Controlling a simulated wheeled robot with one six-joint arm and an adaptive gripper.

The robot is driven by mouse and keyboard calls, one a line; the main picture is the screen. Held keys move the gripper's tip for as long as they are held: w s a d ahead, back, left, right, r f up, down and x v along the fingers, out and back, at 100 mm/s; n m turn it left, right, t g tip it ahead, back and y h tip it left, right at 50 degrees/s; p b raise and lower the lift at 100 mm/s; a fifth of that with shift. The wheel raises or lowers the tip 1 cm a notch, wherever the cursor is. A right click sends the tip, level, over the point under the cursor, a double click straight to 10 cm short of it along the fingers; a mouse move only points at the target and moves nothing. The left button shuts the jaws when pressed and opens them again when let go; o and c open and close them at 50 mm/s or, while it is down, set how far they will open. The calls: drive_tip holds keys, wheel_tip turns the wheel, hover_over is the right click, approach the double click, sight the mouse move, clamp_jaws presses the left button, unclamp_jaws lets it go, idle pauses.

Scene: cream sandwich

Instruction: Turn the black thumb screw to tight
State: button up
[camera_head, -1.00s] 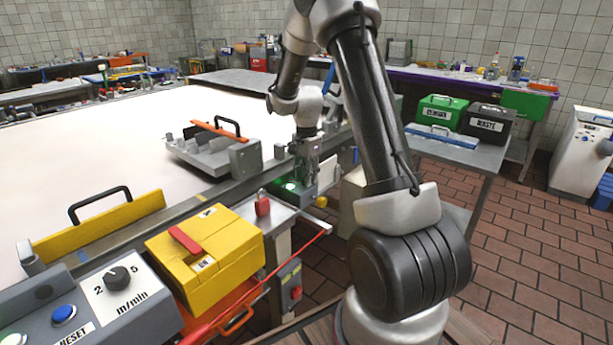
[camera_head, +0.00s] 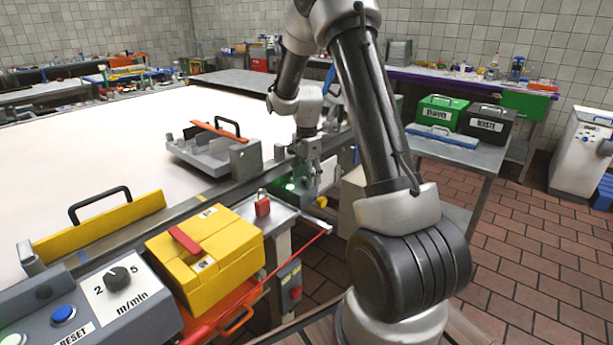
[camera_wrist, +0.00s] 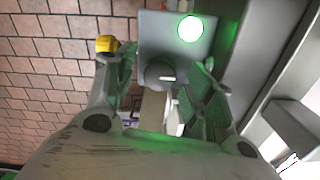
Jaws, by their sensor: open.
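A round grey knob (camera_wrist: 158,70) with a white mark shows between my fingers in the wrist view. It looks like the thumb screw, though it appears grey rather than black, and its lower part is partly hidden. It sits at the edge of a grey box (camera_wrist: 150,32) with a lit green button (camera_wrist: 190,29). My gripper (camera_wrist: 160,78) is open, one finger on each side of the knob, and I cannot tell whether either touches it. In the head view my gripper (camera_head: 304,180) is at the box beside the conveyor, and it hides the knob there.
A metal fixture with an orange strip (camera_head: 212,150) lies on the conveyor. A side table (camera_head: 450,160) with green and black boxes stands right.

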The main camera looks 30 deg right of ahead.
wheel_tip(320, 180, up, 12)
idle(0.5)
idle(0.4)
